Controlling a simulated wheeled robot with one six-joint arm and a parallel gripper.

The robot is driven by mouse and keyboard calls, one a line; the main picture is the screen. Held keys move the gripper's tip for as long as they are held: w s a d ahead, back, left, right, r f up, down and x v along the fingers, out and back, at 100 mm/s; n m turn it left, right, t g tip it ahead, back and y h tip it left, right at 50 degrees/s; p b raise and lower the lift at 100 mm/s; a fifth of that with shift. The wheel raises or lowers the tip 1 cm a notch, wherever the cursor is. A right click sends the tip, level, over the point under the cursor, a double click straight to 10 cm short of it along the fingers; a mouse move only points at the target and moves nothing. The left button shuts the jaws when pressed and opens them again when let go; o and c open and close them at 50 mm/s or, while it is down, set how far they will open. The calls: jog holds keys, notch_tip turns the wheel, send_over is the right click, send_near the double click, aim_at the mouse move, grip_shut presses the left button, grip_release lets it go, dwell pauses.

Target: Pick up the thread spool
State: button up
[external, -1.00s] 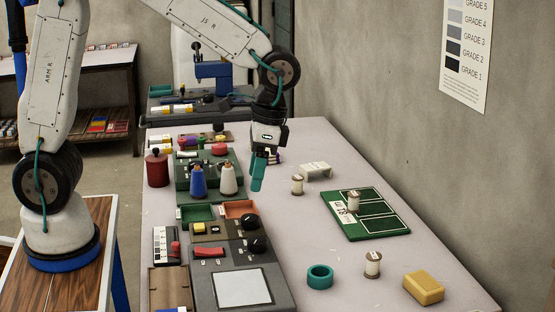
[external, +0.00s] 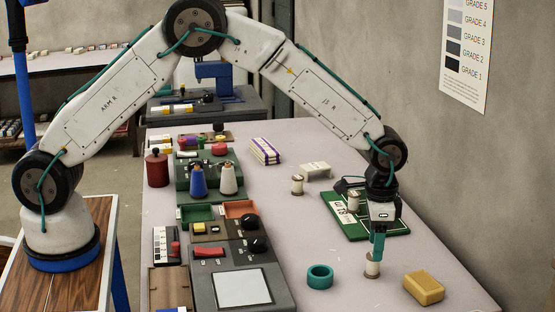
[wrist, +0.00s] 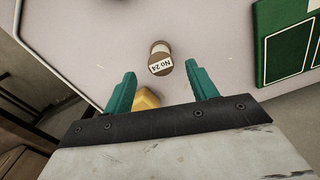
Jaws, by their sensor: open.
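A thread spool (external: 372,267) with a white label and brownish ends stands upright on the table, left of the yellow block. In the wrist view the spool (wrist: 160,60) appears ahead of and between the fingertips, its label reading "No 24". My gripper (external: 377,252) points down just over this spool, and its teal fingers hide part of the spool's top. In the wrist view the two fingers of my gripper (wrist: 161,70) are spread with nothing between them. Two similar spools show: one spool (external: 297,185) on the table and another spool (external: 353,201) on the green board.
A teal ring (external: 320,277) lies left of the near spool, and a yellow block (external: 424,288) lies to its right. The green board (external: 380,228) is behind it. A white bracket (external: 316,170) and striped bundle (external: 264,151) are farther back. Devices (external: 243,289) line the left side.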

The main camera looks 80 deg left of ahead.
aim_at(373, 265)
notch_tip(373, 265, down, 5)
jog(key=shift+a+r, duration=0.1)
jog(key=shift+r, duration=0.05)
jog(key=c, duration=1.1)
jog(key=shift+o, duration=0.2)
jog(key=shift+r, duration=0.15)
